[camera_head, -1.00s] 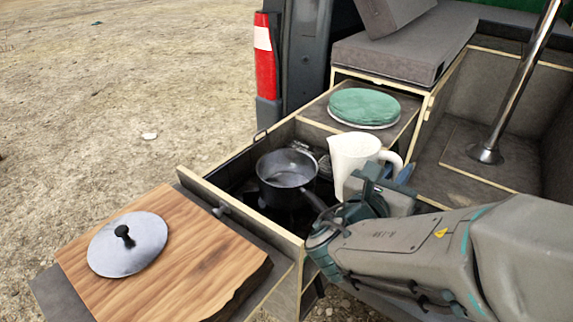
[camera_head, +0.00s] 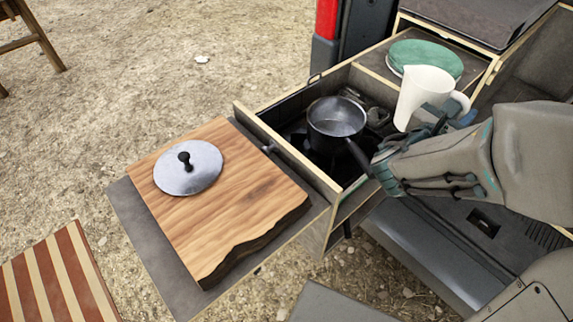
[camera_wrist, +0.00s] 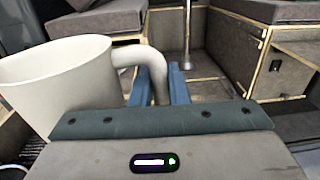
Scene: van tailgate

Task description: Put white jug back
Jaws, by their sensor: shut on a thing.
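The white jug (camera_head: 420,92) is held above the right part of the open stove drawer, tilted a little in the head view. My gripper (camera_head: 449,121) is at its right side, shut on the handle. In the wrist view the jug (camera_wrist: 58,80) fills the left, and its handle passes between the blue fingers of my gripper (camera_wrist: 161,86).
A dark pot (camera_head: 336,122) stands on the stove in the drawer. Green-topped plates (camera_head: 426,58) lie on the surface behind the jug. A wooden board (camera_head: 225,200) with a metal lid (camera_head: 188,168) is at front left. A striped seat (camera_head: 55,280) stands lower left.

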